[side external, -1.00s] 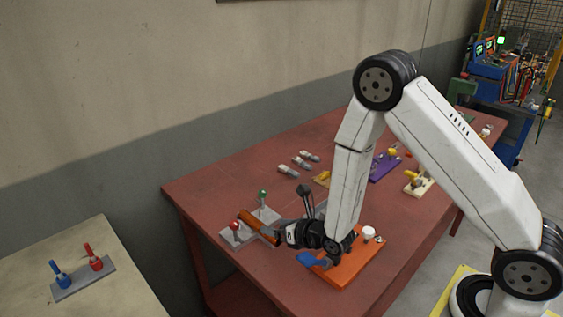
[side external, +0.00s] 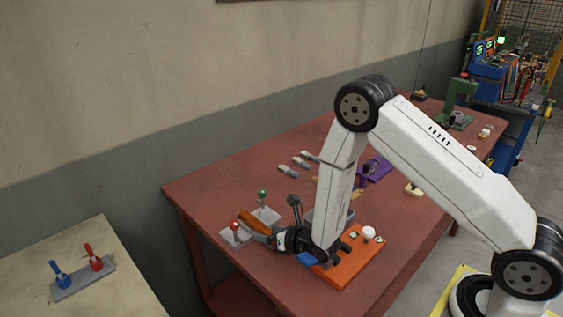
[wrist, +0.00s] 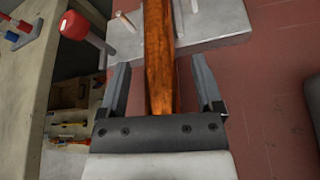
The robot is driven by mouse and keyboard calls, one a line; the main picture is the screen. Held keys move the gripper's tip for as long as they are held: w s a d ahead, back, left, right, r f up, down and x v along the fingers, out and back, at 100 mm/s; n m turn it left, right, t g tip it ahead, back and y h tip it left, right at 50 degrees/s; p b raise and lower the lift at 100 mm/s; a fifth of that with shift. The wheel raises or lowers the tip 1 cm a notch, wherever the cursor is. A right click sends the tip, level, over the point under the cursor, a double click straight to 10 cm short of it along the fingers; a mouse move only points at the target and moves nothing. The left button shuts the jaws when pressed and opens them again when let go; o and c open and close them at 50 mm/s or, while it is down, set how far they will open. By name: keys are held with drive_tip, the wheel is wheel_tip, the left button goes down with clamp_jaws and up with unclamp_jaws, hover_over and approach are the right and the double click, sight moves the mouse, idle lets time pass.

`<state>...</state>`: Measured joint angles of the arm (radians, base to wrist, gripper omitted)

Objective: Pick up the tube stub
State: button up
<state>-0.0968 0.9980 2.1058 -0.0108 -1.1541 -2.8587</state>
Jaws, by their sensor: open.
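The copper-brown tube stub (side external: 252,221) lies long and slanted at the left of the red table, by the grey plates. In the wrist view the tube stub (wrist: 159,50) runs from the top edge down between my fingers, over a grey plate. My gripper (wrist: 162,92) is open, with one finger on each side of the stub and visible gaps between. In the side view my gripper (side external: 268,238) is low at the stub's near right end and hides that end. I cannot tell whether the stub touches the palm.
A red-knobbed pin (side external: 234,228) and a green-knobbed pin (side external: 262,195) stand close to the stub on grey plates (side external: 267,214). An orange board (side external: 350,268) lies right of my gripper. Several small grey parts (side external: 288,171) lie behind. The table's left front is clear.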

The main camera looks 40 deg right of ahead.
sight(269, 230)
idle(0.3)
clamp_jaws()
drive_tip(key=shift+r, duration=0.3)
drive_tip(key=shift+r, duration=4.75)
drive_tip(key=s+d+r+m+h, duration=0.1)
drive_tip(key=d+r, duration=0.2)
drive_tip(key=d, duration=0.2)
drive_tip(key=shift+r, duration=0.3)
